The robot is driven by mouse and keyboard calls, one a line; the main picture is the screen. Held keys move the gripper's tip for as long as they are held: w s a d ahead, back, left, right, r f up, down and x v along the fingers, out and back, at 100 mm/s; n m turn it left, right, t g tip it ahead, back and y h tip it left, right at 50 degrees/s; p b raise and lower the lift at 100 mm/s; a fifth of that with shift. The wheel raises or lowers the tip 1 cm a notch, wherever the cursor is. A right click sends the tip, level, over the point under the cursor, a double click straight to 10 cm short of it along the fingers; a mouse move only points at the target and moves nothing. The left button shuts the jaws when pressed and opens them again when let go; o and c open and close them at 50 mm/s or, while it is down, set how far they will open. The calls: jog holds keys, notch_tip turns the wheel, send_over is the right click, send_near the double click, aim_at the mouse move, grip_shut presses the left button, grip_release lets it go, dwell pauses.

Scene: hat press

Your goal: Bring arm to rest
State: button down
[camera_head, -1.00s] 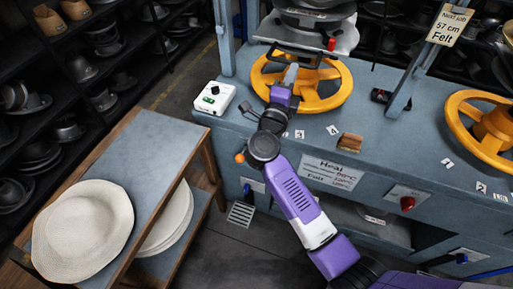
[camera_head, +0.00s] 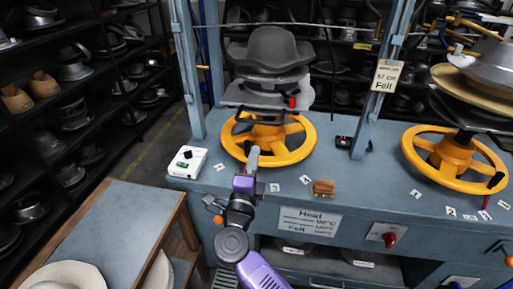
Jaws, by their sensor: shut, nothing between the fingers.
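My gripper (camera_head: 252,160) points away from me at the front rim of the left yellow handwheel (camera_head: 285,158). It is shut and nothing shows in it. I cannot tell whether its tip touches the wheel. My purple arm comes up from the bottom edge in front of the blue-grey press bench (camera_head: 347,206). Above the left wheel sits a dark grey felt hat (camera_head: 270,49) on the press, over a grey metal plate with a red knob (camera_head: 291,102).
A white control box (camera_head: 187,161) with a green light stands left of the wheel. A second yellow handwheel (camera_head: 455,155) is at right. A side table (camera_head: 105,222) with pale hats (camera_head: 64,276) stands at lower left. Dark shelves of hat blocks line the left.

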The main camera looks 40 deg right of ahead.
jog(key=v, duration=0.5)
jog(key=shift+b, duration=0.35)
jog(key=shift+w, duration=0.15)
